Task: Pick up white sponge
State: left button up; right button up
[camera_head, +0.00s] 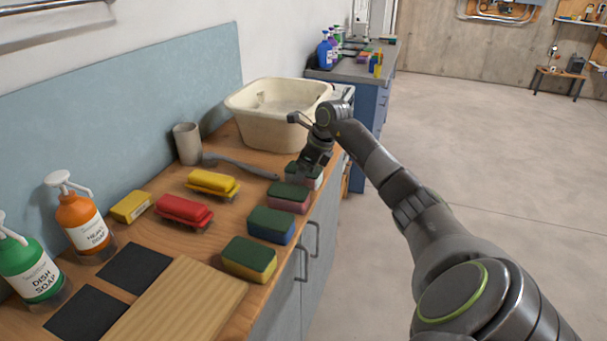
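The white sponge (317,183) is the farthest of a row of sponges along the counter's front edge. It has a dark green top and a pale side, and is partly hidden by my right gripper. My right gripper (308,170) comes in from the right and points down at this sponge, at or just above it. I cannot tell if its fingers are apart or touch the sponge. My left gripper is not in view.
Nearer sponges are pink-sided (289,202), blue-sided (271,230) and yellow-sided (250,264). A grey-handled brush (240,165) lies beside the white sponge. A cream basin (270,130) stands behind, near a grey cup (187,145).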

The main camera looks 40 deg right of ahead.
jog(key=c, duration=1)
notch_tip(320, 180, up, 10)
jog(key=shift+r+b, duration=0.1)
jog(key=shift+b, duration=0.55)
jog(key=shift+c, duration=0.2)
jog(key=shift+o, duration=1)
jog(key=shift+c, duration=0.7)
